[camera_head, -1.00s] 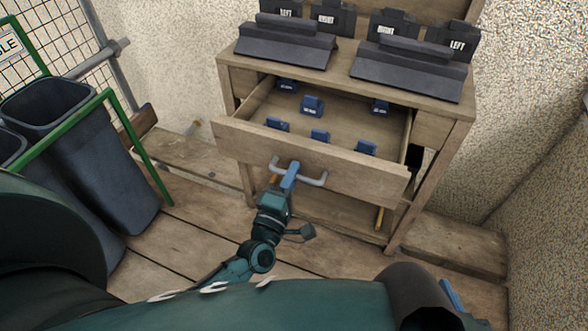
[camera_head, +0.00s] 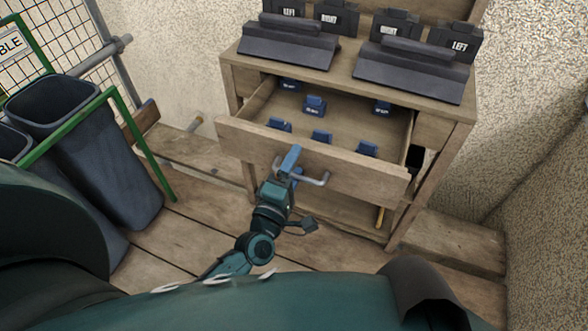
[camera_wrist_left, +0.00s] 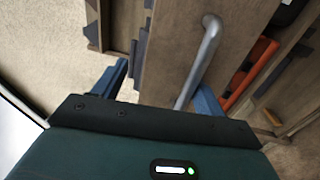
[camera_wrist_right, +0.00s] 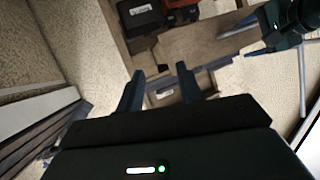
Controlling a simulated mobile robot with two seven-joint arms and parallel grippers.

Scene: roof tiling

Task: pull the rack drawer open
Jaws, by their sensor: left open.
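The rack drawer (camera_head: 310,160) is pulled partway out of the wooden rack (camera_head: 440,130), and several small blue blocks (camera_head: 314,105) stand inside it. Its grey bar handle (camera_head: 318,182) is on the drawer front. My left gripper (camera_head: 291,162) is at the left part of the handle, overlapping it and the drawer front. In the left wrist view, my left gripper (camera_wrist_left: 158,90) has its fingers apart, and the handle (camera_wrist_left: 203,58) passes close beside the right finger. Contact cannot be told. My right gripper (camera_wrist_right: 160,88) is open and empty in its wrist view.
Dark labelled ridge pieces (camera_head: 415,70) stand on the rack's top. Grey bins (camera_head: 90,150) in a green frame (camera_head: 140,135) stand at left. A rough wall (camera_head: 545,150) closes the right side. Bare plank floor (camera_head: 180,235) lies before the rack.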

